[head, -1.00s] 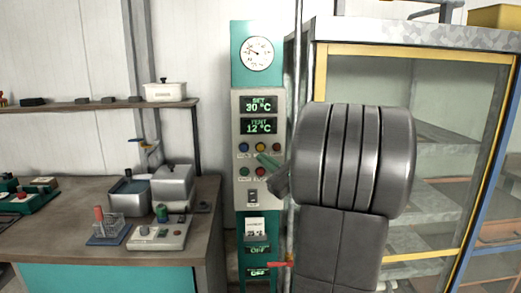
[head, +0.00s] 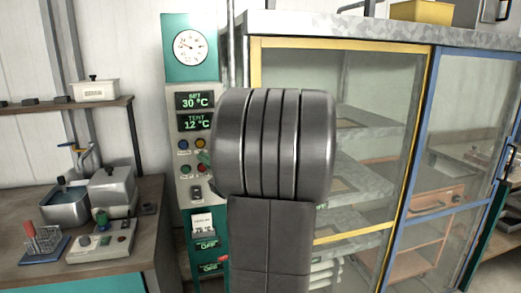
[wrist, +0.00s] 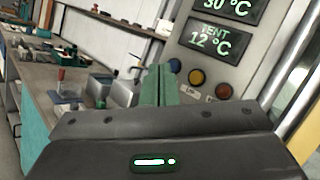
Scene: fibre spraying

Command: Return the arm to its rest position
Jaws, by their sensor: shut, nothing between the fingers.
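My arm (head: 270,240) stands in the middle of the head view and covers the right part of the control panel. My gripper (wrist: 160,84) shows its green fingers together in the wrist view, with nothing between them. In the head view only a bit of green fingertip (head: 204,158) shows beside the arm, in front of the panel. The panel (head: 171,150) has displays reading 30 °C and 12 °C (head: 195,122), and coloured buttons. In the wrist view a blue button (wrist: 175,65) and an orange button (wrist: 196,77) are right of the fingers. I cannot tell whether they touch the panel.
A glass-fronted cabinet (head: 345,42) with a yellow door frame and a blue one stands behind and right of my arm. A shelf (head: 60,113) hangs above.

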